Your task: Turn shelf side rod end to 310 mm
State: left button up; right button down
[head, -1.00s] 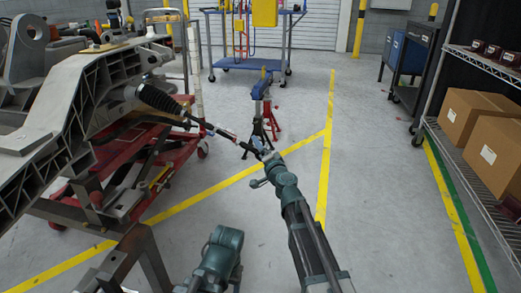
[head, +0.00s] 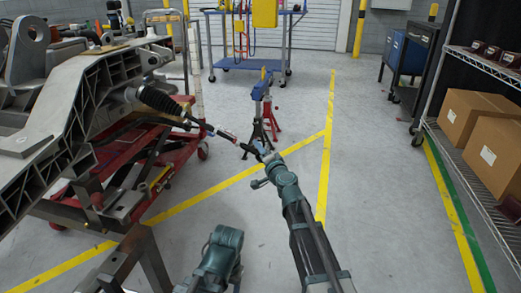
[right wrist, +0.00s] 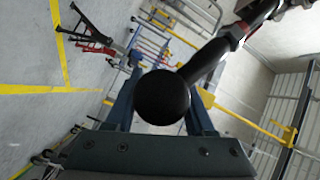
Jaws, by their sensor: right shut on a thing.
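The rod (head: 205,127) runs from a black ribbed boot (head: 160,99) on the chassis (head: 75,125) down to the right, with a red band along it. Its outer rod end lies at my right gripper (head: 262,154), which is shut on it. In the right wrist view, the dark round rod end (right wrist: 162,97) sits between the two blue fingers of my right gripper (right wrist: 160,105), and the rod (right wrist: 205,62) leads up to the right. Any length marking is too small to read. Part of my left arm shows at the bottom; its gripper is out of view.
A blue-topped stand (head: 262,90) and a red stand (head: 271,122) stand just beyond the rod end. A red lift cart (head: 165,150) is under the chassis. A shelf with cardboard boxes (head: 475,115) stands at right.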

jog(key=shift+s+a+f+g+y+p, duration=0.2)
jog(key=shift+g+y+p, duration=0.25)
jog(key=shift+g+p, duration=0.6)
jog(key=shift+w+a+f+g+y+p, duration=0.1)
jog(key=shift+f+g+y+p, duration=0.3)
jog(key=shift+g+p, duration=0.6)
jog(key=shift+s+a+f+g+y+p, duration=0.1)
jog(key=shift+g+y+p, duration=0.45)
jog(key=shift+g+p, duration=0.5)
jog(key=shift+c, duration=1.3)
grip_release()
